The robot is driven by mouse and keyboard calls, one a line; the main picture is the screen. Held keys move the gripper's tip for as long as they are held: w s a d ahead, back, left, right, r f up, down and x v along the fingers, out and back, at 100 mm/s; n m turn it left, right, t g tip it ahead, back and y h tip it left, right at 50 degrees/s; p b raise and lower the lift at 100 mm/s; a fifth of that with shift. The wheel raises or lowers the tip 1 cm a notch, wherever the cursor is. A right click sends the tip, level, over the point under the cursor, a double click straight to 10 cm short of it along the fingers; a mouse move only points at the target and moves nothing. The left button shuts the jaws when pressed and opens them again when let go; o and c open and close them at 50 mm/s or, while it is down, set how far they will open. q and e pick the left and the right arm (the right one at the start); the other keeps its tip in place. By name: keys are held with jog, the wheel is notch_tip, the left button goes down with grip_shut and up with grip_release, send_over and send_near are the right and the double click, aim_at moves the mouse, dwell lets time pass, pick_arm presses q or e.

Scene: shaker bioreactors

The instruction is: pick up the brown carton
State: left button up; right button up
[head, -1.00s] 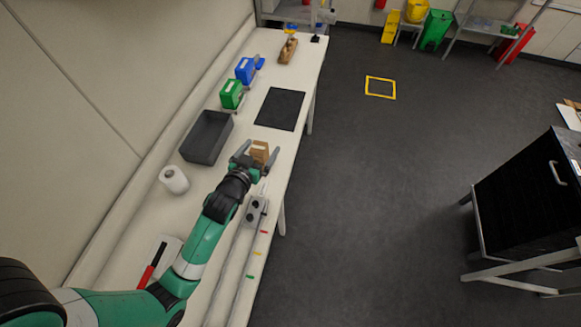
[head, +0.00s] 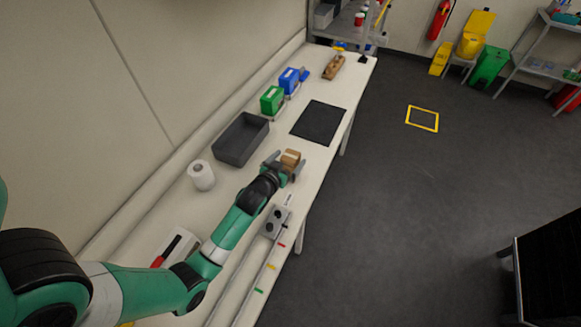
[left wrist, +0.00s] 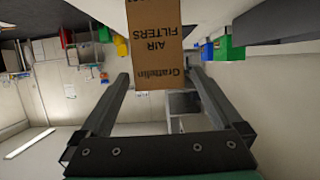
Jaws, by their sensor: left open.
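The brown carton (head: 291,158) stands on the white bench, near its front edge. My right gripper is not in view.
On the bench are a grey tray (head: 219,148), a paper roll (head: 201,176), green (head: 272,100) and blue (head: 289,80) boxes, a black mat (head: 318,122) and a wooden block (head: 334,67). A grey two-holed box (head: 274,222) lies close to my left wrist.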

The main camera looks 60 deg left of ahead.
pick_arm(q)
jog(key=x, duration=0.2)
jog(key=b+x, duration=0.1)
jog(key=x, duration=0.1)
jog(key=shift+f, duration=0.3)
jog(key=shift+w+a+f, duration=0.1)
jog(key=shift+w+a, duration=0.2)
jog(key=shift+w, duration=0.05)
jog(key=shift+c, duration=0.3)
